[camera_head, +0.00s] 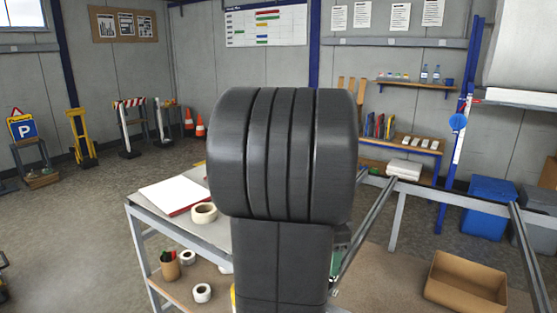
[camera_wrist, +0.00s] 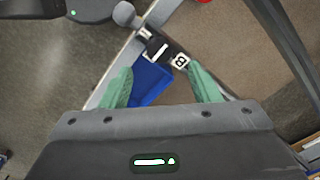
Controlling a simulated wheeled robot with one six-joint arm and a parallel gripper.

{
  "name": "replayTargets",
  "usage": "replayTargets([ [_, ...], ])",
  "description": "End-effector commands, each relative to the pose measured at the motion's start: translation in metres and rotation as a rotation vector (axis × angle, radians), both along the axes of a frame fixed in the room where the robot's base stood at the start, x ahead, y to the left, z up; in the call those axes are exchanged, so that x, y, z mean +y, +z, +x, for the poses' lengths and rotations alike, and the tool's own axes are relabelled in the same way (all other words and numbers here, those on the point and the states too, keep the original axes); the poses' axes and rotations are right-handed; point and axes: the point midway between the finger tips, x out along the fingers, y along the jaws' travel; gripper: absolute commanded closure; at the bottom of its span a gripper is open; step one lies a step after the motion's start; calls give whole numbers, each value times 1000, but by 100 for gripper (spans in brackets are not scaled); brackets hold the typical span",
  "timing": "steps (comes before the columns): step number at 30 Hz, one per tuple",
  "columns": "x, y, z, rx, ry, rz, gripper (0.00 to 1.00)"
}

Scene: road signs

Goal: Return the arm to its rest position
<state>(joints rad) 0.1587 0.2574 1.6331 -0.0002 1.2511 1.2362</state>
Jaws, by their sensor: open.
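My arm's dark rounded link fills the middle of the head view and hides most of what lies behind it. My gripper (camera_wrist: 158,72) shows in the wrist view with its two green fingers apart. Nothing is held between them. Below the gap lie a blue piece (camera_wrist: 151,80) and, near the fingertips, small dark pieces with white markings, one with a letter like B (camera_wrist: 180,61). In the head view only a small green bit shows at the right edge of my arm, and I cannot tell the fingers there.
A metal-framed table holds a tape roll (camera_head: 204,213) and a red-edged white board (camera_head: 172,194) at left. A cardboard box (camera_head: 466,285) sits at lower right, a blue bin (camera_head: 489,206) behind it. Open floor lies to the left, with signs and cones (camera_head: 200,126) by the wall.

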Motion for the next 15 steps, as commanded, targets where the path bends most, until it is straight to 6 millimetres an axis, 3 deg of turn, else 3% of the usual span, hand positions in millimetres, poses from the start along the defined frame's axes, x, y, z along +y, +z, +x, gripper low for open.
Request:
replayTargets([
  [6, 0, -41, -1, 3, 0, 0, 44],
  [15, 0, -65, 0, 0, 1, 0, 44],
])
